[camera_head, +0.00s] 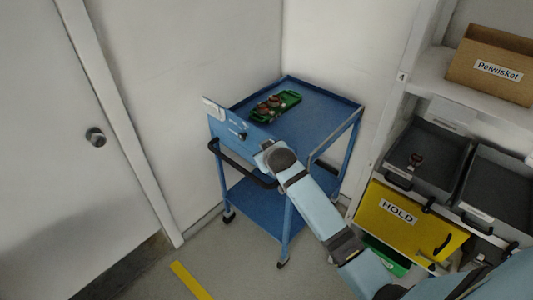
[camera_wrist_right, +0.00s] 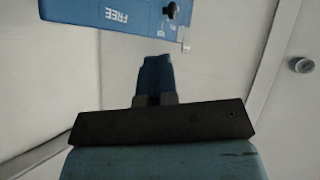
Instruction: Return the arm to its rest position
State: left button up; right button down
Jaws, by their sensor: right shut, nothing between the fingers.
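My right arm (camera_head: 313,204) reaches from the lower right toward the blue cart (camera_head: 325,105). Its gripper (camera_wrist_right: 156,60) is shut and empty in the wrist view, with its blue fingers together. In the head view, the arm's end is in front of the cart's near side, by the blue panel (camera_head: 240,128). In the wrist view that panel (camera_wrist_right: 105,12) reads FREE, bears a dark knob, and lies beyond the fingertips, apart from them. My left gripper is not in view.
A green tray (camera_head: 284,110) with several reddish-brown parts sits on the cart. On the right, a shelf holds grey bins (camera_head: 447,145), one with a reddish part inside, a yellow HOLD panel (camera_head: 396,222) and a cardboard box (camera_head: 477,80). A door (camera_head: 50,150) is left; floor shows between.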

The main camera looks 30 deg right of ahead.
jog(key=shift+f, duration=0.1)
dwell(0.4)
jog(key=s+a+f+y, duration=0.1)
jog(key=s+a+f, duration=0.2)
jog(key=s, duration=0.8)
jog(key=s+a+f+y, duration=0.2)
jog(key=s+f, duration=0.4)
jog(key=s, duration=0.5)
jog(key=s+a+f+y, duration=0.1)
jog(key=s+a+f, duration=0.2)
jog(key=s, duration=0.9)
jog(key=shift+a+f+n+y, duration=0.4)
jog(key=shift+f, duration=0.35)
jog(key=shift+s, duration=0.1)
